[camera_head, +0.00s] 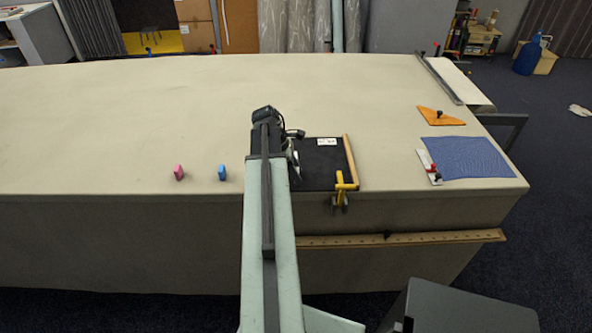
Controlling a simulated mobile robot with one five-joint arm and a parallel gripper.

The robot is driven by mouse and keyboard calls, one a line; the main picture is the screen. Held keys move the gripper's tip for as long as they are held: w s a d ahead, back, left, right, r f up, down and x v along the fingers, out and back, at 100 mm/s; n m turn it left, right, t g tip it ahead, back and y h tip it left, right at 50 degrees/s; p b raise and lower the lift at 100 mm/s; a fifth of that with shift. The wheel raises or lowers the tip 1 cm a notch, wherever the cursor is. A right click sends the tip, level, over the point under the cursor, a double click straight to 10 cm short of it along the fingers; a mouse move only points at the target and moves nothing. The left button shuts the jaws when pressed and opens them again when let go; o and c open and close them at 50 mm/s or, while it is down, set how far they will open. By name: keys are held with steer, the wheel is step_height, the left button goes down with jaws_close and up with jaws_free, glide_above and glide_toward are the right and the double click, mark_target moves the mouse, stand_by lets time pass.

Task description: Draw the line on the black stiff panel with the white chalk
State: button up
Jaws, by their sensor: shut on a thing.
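The black stiff panel (322,172) lies flat near the table's front edge, with a small white label at its far side. A wooden strip (350,160) runs along its right edge, and a yellow clamp (345,185) grips the front right corner at the table edge. My gripper (294,165) is over the panel's left part, partly hidden by my arm. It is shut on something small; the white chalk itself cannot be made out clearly. No line can be made out on the visible part of the panel.
A pink piece (179,172) and a blue piece (222,173) stand left of my arm. On the right are a blue cloth (466,157), a white-and-red tool (429,167) and an orange triangle (441,116). A wooden ruler (400,239) hangs at the table front. The table's far left is clear.

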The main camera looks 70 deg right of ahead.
steer(key=shift+s+a, duration=0.2)
steer(key=shift+a, duration=0.3)
steer(key=shift+s+a, duration=0.15)
steer(key=shift+a, duration=0.3)
step_height(320, 180, up, 7)
steer(key=p, duration=0.7)
steer(key=shift+r, duration=0.1)
